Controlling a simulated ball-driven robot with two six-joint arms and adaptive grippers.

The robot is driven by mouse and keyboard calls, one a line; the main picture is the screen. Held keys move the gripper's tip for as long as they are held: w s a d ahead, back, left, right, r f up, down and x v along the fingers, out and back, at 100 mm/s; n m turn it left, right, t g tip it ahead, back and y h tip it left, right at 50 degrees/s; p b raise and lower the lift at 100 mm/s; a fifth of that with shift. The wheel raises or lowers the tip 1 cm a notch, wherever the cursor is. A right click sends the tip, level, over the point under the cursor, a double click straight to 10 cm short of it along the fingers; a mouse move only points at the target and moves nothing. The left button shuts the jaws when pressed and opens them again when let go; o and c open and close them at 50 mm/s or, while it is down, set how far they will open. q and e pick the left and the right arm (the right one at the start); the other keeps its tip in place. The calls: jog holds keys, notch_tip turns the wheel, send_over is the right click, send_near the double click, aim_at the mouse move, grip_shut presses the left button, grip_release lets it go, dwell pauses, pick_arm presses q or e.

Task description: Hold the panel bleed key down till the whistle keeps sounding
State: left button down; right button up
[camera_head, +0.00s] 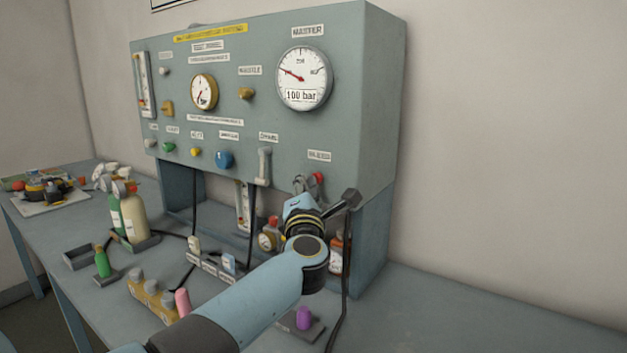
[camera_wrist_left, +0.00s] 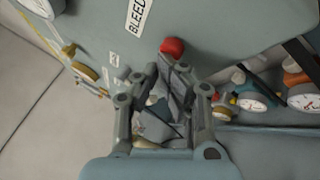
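The bleed key (camera_head: 318,178) has a red ball end and sits low on the right of the grey-green panel (camera_head: 370,90), under a small label. In the left wrist view its red ball (camera_wrist_left: 172,47) lies just beyond the fingertips, near the label reading BLEED (camera_wrist_left: 138,14). My left gripper (camera_head: 302,185) is at the panel's lower edge, beside the red ball. In the left wrist view its fingers (camera_wrist_left: 165,70) come together at the tips and look shut. Whether they touch the key cannot be told. My right gripper is out of view.
The master gauge (camera_head: 304,78) reads 100 bar. Black hoses hang below the panel. Gauged fittings (camera_head: 268,238) stand under it. Cylinders (camera_head: 132,215), small blocks and a purple piece (camera_head: 304,318) are on the bench (camera_head: 440,310). The bench's right part is clear.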

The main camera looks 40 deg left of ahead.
pick_arm(q)
jog(key=shift+s, duration=0.1)
dwell(0.5)
jog(key=shift+s+d+p, duration=0.15)
jog(key=shift+s+p, duration=0.3)
jog(key=shift+s, duration=0.45)
jog(key=s, duration=0.1)
jog(key=s+p, duration=0.1)
jog(key=s, duration=0.3)
jog(key=shift+d+p, duration=0.25)
jog(key=shift+p, duration=0.15)
jog(key=shift+f, duration=0.1)
